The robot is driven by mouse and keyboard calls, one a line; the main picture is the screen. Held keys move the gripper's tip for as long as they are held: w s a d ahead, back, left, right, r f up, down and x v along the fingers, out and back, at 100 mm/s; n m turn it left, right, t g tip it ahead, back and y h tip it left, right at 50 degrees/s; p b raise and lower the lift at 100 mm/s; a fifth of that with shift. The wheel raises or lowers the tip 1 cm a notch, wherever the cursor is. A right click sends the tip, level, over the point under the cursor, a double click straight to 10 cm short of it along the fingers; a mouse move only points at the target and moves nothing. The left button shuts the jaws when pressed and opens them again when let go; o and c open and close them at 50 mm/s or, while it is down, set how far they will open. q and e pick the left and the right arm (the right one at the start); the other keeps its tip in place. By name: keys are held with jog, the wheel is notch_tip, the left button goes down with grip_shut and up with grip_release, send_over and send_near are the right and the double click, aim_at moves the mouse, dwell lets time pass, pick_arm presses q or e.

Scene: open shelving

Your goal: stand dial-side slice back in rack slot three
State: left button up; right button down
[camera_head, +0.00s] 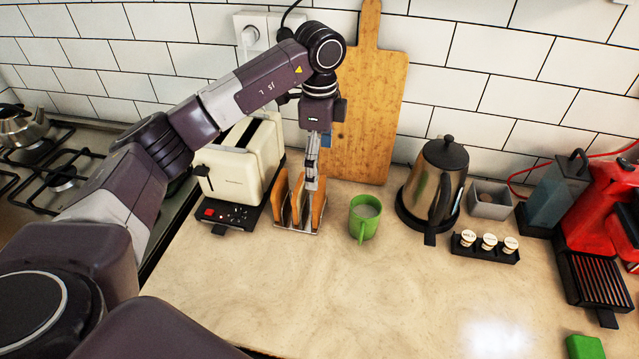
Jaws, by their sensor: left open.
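A metal toast rack (298,228) stands on the counter just right of the cream toaster (236,180). Slices of toast stand upright in it: a left slice (279,198), a middle slice (298,196) and a right slice (319,207). My left gripper (312,184) points down over the right part of the rack, with its fingertips by the top of the right slice. It is open; the fingers overlap in this view, and their exact gap around the slice is hard to see. The toaster's slots are partly hidden by my left arm. My right gripper is not in view.
A green mug (364,218) stands close right of the rack. A wooden board (372,110) leans on the wall behind. A kettle (436,188), a black holder with labelled jars (486,246) and a red machine (600,215) stand further right.

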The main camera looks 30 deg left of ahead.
pick_arm(q)
notch_tip(320, 180, up, 4)
jog(key=shift+b, duration=0.35)
